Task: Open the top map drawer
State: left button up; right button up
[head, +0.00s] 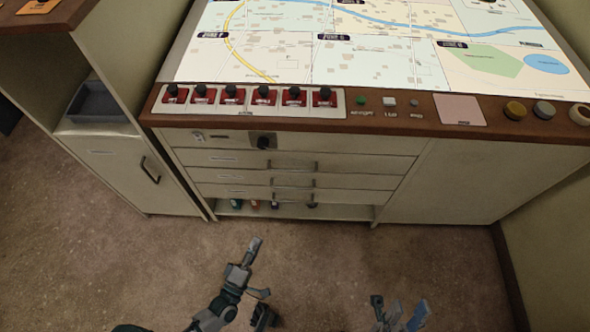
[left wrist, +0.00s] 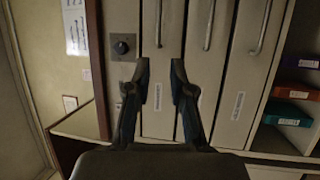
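The top map drawer (head: 240,158) is the uppermost of three flat drawers in the beige console, and it looks shut. Its bar handle (head: 293,165) is dark in the head view; in the left wrist view the handle (left wrist: 158,22) stands upright, beyond the fingertips. My left gripper (head: 261,267) is open and empty, in front of and apart from the drawers. In the left wrist view its fingers (left wrist: 163,88) frame the drawer's white label, with the handle roughly in line with the gap. My right gripper (head: 399,312) is open and empty at the bottom edge, away from the console.
A panel with a black knob (head: 263,142) is above the drawers. The wooden ledge (head: 390,124) with red switches overhangs them. Below is an open shelf (head: 340,212) with coloured items. A side cabinet (head: 130,175) stands at left. The carpet in front is clear.

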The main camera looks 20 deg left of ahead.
pick_arm(q)
jog(key=v, duration=0.4)
jog(key=shift+s+f, duration=0.1)
jog(key=shift+s, duration=0.3)
